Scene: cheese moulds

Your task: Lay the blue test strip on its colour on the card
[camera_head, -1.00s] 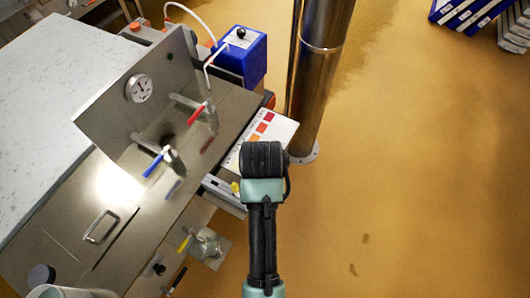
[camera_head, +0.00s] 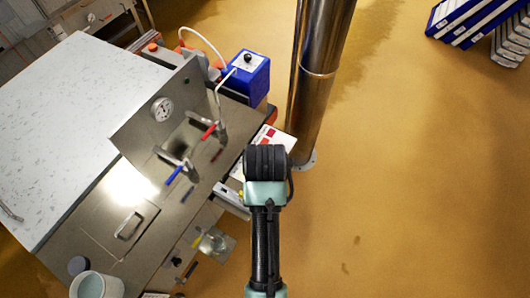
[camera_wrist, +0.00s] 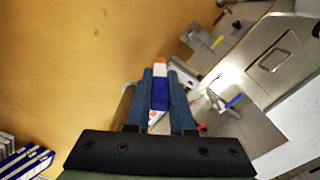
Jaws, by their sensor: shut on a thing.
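In the wrist view my gripper (camera_wrist: 160,76) is shut on the blue test strip (camera_wrist: 160,95). The strip shows as a blue piece between the two fingers, with white and orange at its far end. In the head view my wrist hides the fingers and the strip. The colour card (camera_head: 270,136) is white with red and orange patches. It lies at the bench's right edge, partly hidden behind my wrist. I cannot tell how high the strip is above the card.
The steel bench (camera_head: 95,220) carries an upright panel with a gauge (camera_head: 163,109), a red-handled valve (camera_head: 209,131) and a blue-handled valve (camera_head: 174,174). A blue box (camera_head: 245,78) stands behind the card. A steel column (camera_head: 318,80) rises close to its right. Open floor lies further right.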

